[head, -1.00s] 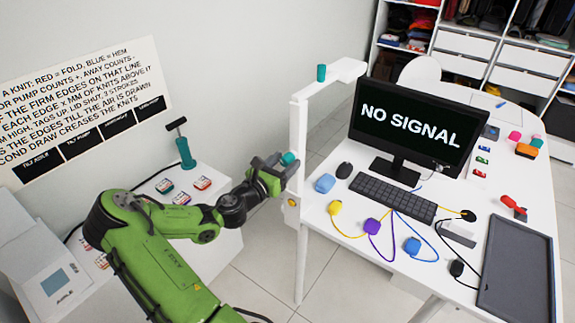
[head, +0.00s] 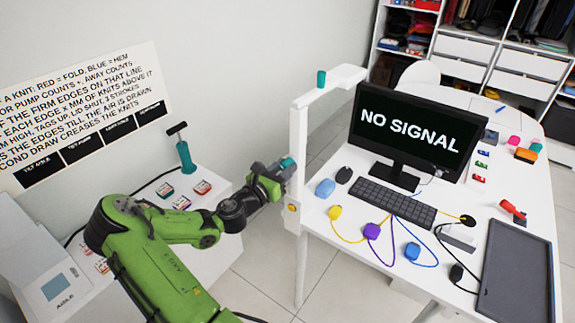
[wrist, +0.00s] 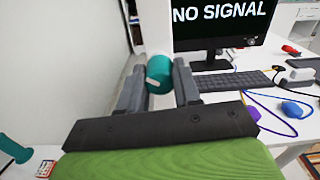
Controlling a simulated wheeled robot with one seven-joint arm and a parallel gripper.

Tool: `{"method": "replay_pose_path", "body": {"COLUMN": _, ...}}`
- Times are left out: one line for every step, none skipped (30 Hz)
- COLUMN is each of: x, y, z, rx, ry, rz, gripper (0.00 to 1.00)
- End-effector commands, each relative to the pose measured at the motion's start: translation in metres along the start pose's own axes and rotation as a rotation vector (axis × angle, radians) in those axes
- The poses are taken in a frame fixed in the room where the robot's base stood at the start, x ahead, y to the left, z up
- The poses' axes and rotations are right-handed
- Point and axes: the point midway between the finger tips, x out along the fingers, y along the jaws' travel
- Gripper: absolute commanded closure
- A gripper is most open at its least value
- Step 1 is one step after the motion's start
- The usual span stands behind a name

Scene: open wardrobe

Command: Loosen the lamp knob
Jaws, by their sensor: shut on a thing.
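The lamp is a white post (head: 300,150) with an arm reaching right at its top, standing at the left edge of the desk. A yellow button (head: 292,207) shows lower on the post.
The white desk (head: 330,237) right of the post holds a monitor (head: 408,125), a keyboard (head: 395,200), mice, coloured cabled pucks and a dark tablet (head: 517,270). A side table at left holds a teal pump (head: 186,155) and small boxes. Floor shows between the tables.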

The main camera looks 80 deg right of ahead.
Motion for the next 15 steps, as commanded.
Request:
{"method": "replay_pose_path", "body": {"x": 0.0, "y": -0.0002, "z": 0.0002, "rx": -0.004, "ry": 0.0, "rz": 0.0, "gripper": 1.0}}
{"method": "replay_pose_path", "body": {"x": 0.0, "y": -0.0002, "z": 0.0006, "rx": -0.01, "ry": 0.0, "rz": 0.0, "gripper": 1.0}}
{"method": "replay_pose_path", "body": {"x": 0.0, "y": -0.0003, "z": 0.0012, "rx": -0.022, "ry": 0.001, "rz": -0.001, "gripper": 1.0}}
{"method": "replay_pose_path", "body": {"x": 0.0, "y": -0.0003, "z": 0.0016, "rx": -0.034, "ry": 0.001, "rz": -0.001, "gripper": 1.0}}
{"method": "replay_pose_path", "body": {"x": 0.0, "y": -0.0004, "z": 0.002, "rx": -0.045, "ry": 0.001, "rz": -0.001, "gripper": 1.0}}
{"method": "replay_pose_path", "body": {"x": 0.0, "y": -0.0005, "z": 0.0023, "rx": -0.059, "ry": 0.001, "rz": -0.001, "gripper": 1.0}}
{"method": "replay_pose_path", "body": {"x": 0.0, "y": -0.0006, "z": 0.0024, "rx": -0.069, "ry": 0.001, "rz": -0.001, "gripper": 1.0}}
{"method": "replay_pose_path", "body": {"x": 0.0, "y": -0.0007, "z": 0.0023, "rx": -0.081, "ry": 0.001, "rz": -0.001, "gripper": 1.0}}
{"method": "replay_pose_path", "body": {"x": -0.0001, "y": -0.0007, "z": 0.0023, "rx": -0.096, "ry": 0.002, "rz": -0.001, "gripper": 1.0}}
{"method": "replay_pose_path", "body": {"x": -0.0001, "y": -0.0008, "z": 0.0023, "rx": -0.107, "ry": 0.002, "rz": -0.002, "gripper": 1.0}}
{"method": "replay_pose_path", "body": {"x": -0.0001, "y": -0.0009, "z": 0.0024, "rx": -0.117, "ry": 0.002, "rz": -0.002, "gripper": 1.0}}
{"method": "replay_pose_path", "body": {"x": -0.0001, "y": -0.0008, "z": 0.0024, "rx": -0.131, "ry": 0.002, "rz": -0.002, "gripper": 1.0}}
{"method": "replay_pose_path", "body": {"x": -0.0001, "y": -0.0008, "z": 0.0023, "rx": -0.142, "ry": 0.002, "rz": -0.002, "gripper": 1.0}}
{"method": "replay_pose_path", "body": {"x": -0.0001, "y": -0.0007, "z": 0.0023, "rx": -0.154, "ry": 0.002, "rz": -0.002, "gripper": 1.0}}
{"method": "replay_pose_path", "body": {"x": -0.0001, "y": -0.0006, "z": 0.0023, "rx": -0.168, "ry": 0.002, "rz": -0.001, "gripper": 1.0}}
